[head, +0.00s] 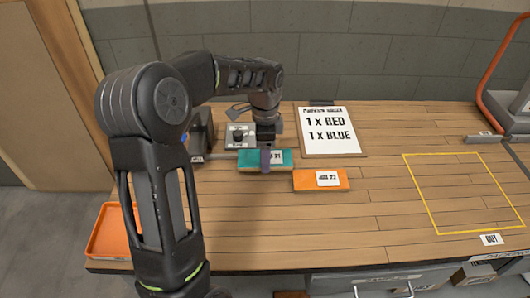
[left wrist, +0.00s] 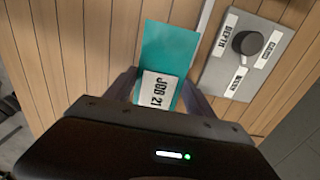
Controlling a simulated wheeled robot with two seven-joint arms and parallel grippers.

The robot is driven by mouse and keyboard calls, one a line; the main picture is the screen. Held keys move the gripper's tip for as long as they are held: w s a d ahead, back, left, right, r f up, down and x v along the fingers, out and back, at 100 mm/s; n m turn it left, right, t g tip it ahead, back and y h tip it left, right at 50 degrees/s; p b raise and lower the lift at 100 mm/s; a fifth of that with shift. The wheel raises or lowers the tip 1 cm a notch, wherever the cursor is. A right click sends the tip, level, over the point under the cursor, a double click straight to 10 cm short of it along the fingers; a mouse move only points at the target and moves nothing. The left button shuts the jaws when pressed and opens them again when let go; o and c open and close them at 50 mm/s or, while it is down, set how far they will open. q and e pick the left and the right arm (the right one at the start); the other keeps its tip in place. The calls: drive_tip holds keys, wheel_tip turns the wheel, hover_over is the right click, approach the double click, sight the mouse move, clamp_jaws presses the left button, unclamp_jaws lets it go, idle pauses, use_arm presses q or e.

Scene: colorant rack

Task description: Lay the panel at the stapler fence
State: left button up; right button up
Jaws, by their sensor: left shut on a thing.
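My left gripper (head: 266,160) is shut on a teal panel (head: 246,157) with a white JOB 21 label. The left wrist view shows the fingers (left wrist: 160,82) on either side of the teal panel (left wrist: 168,45). The panel is flat, at or close above the bench; I cannot tell whether it touches. A dark machine (head: 200,130), seemingly the stapler, stands to its left and behind, partly hidden by my arm. A thin light strip (left wrist: 205,16), possibly the fence, runs close beside the panel's far edge. My right gripper is out of view.
A grey plate with a DEPTH knob (left wrist: 245,43) is just behind the panel. An orange panel (head: 308,181) lies to the right. A yellow outline (head: 420,196) is empty at right. An orange tray (head: 104,236) is at left.

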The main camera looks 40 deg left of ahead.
use_arm(q)
drive_tip(key=shift+f, duration=0.2)
drive_tip(key=shift+f+b, duration=0.35)
drive_tip(key=shift+f, duration=0.05)
drive_tip(key=o, duration=1.4)
drive_tip(key=shift+r, duration=0.1)
drive_tip(key=shift+o, duration=0.2)
drive_tip(key=shift+r, duration=0.15)
wheel_tip(320, 180, up, 13)
drive_tip(key=shift+f, duration=0.2)
